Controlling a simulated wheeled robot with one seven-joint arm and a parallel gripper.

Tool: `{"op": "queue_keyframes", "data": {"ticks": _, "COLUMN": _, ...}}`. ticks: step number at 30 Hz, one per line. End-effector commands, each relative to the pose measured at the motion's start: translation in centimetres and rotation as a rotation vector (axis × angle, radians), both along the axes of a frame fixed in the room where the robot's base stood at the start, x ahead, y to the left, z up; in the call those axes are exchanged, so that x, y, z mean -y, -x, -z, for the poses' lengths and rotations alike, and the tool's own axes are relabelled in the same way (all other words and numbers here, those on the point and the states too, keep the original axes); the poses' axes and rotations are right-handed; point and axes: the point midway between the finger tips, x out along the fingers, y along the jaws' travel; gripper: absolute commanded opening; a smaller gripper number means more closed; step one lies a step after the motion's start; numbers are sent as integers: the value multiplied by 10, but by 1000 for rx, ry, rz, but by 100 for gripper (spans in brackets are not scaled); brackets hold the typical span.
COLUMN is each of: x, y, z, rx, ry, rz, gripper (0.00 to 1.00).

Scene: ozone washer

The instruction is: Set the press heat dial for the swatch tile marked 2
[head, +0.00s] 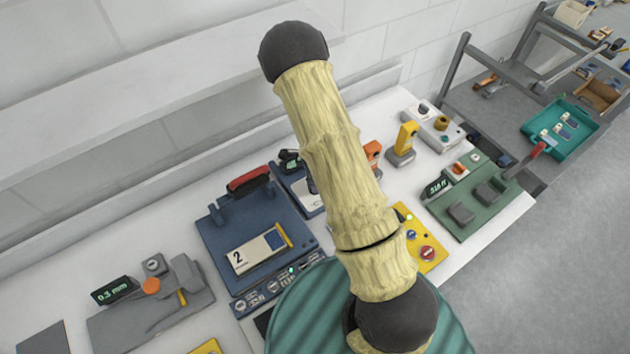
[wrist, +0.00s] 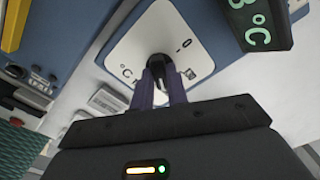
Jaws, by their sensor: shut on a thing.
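The swatch tile marked 2 (head: 258,250) lies on the blue press (head: 215,240), with a blue patch and a yellow strip at its right end. The heat dial (wrist: 159,61) is a black knob on a white plate (wrist: 134,50) marked °C in the wrist view. In the head view the plate (head: 311,204) sits just behind and right of the press, partly hidden by my arm. My gripper (wrist: 160,80) is shut on the knob. The dark display (wrist: 262,22) beside it shows green digits ending in 8 °C; the rest is cut off.
A grey gauge (head: 150,305) reading 0.3 mm stands at the left. Right of my arm are a yellow button panel (head: 432,258), a yellow tool (head: 403,145) and a green station (head: 478,200). A teal tray (head: 560,130) sits on the rack beyond.

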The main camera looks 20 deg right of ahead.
Motion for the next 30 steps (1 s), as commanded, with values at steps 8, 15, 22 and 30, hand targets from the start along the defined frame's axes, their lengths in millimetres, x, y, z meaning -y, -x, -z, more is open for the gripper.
{"op": "queue_keyframes", "data": {"ticks": 8, "x": 1, "y": -2, "z": -2, "rx": 7, "ry": 1, "rz": 8, "gripper": 0}}
{"op": "queue_keyframes", "data": {"ticks": 15, "x": 1, "y": -2, "z": -1, "rx": 6, "ry": 1, "rz": 7, "gripper": 37}}
{"op": "queue_keyframes", "data": {"ticks": 22, "x": 0, "y": -1, "z": -1, "rx": 3, "ry": 1, "rz": 6, "gripper": 37}}
{"op": "queue_keyframes", "data": {"ticks": 30, "x": 0, "y": -2, "z": -14, "rx": 5, "ry": 1, "rz": 2, "gripper": 37}}
